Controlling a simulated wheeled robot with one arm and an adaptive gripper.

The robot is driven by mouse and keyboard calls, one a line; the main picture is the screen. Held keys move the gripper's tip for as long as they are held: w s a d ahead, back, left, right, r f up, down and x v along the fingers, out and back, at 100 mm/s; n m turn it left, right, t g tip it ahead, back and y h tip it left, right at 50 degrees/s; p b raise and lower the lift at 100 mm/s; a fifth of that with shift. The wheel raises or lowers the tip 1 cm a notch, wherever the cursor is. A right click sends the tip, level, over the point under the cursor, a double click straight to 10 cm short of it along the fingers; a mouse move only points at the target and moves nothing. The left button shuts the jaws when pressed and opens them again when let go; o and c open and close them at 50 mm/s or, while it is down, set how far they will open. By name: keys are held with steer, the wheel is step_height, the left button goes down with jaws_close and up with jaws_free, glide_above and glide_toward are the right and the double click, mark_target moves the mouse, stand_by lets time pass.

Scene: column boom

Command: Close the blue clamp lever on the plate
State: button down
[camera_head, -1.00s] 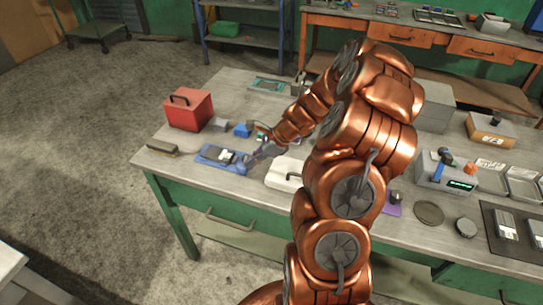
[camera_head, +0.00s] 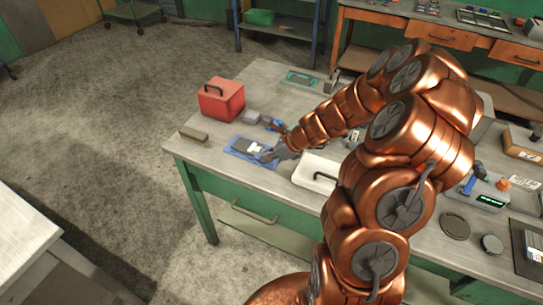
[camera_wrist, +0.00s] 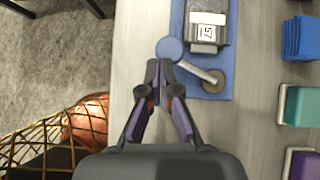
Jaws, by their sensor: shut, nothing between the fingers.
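The blue plate (camera_head: 238,148) lies flat near the left front edge of the workbench, with a dark block (camera_head: 252,146) on it. In the wrist view the plate (camera_wrist: 221,92) shows at the top, and the block bears a white label (camera_wrist: 207,24). The clamp lever has a round blue knob (camera_wrist: 170,49) at the plate's left edge. Its pale rod (camera_wrist: 200,70) runs down-right to a grey-brown round pivot (camera_wrist: 214,80). My gripper (camera_wrist: 158,70) is shut and empty, its tips just below the knob; I cannot tell whether they touch. It also shows in the head view (camera_head: 270,156).
A red box (camera_head: 221,103) stands behind the plate, and a brush-like block (camera_head: 194,135) lies to its left. A white case (camera_head: 316,172) is close on the right. Blue (camera_wrist: 305,38) and teal (camera_wrist: 301,105) items sit right of the plate in the wrist view.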

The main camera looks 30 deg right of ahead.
steer(key=shift+w+a, duration=0.2)
steer(key=shift+a, duration=0.05)
stand_by(0.6)
steer(key=s, duration=0.1)
steer(key=s+d+r, duration=0.1)
steer(key=s, duration=0.1)
steer(key=s+d, duration=0.1)
steer(key=shift+s+r, duration=0.2)
steer(key=s+a+b+v, duration=0.1)
steer(key=b+v, duration=0.1)
steer(key=v, duration=0.6)
steer(key=shift+s+a+r, duration=0.2)
steer(key=shift+s+r, duration=0.05)
steer(key=shift+r, duration=0.05)
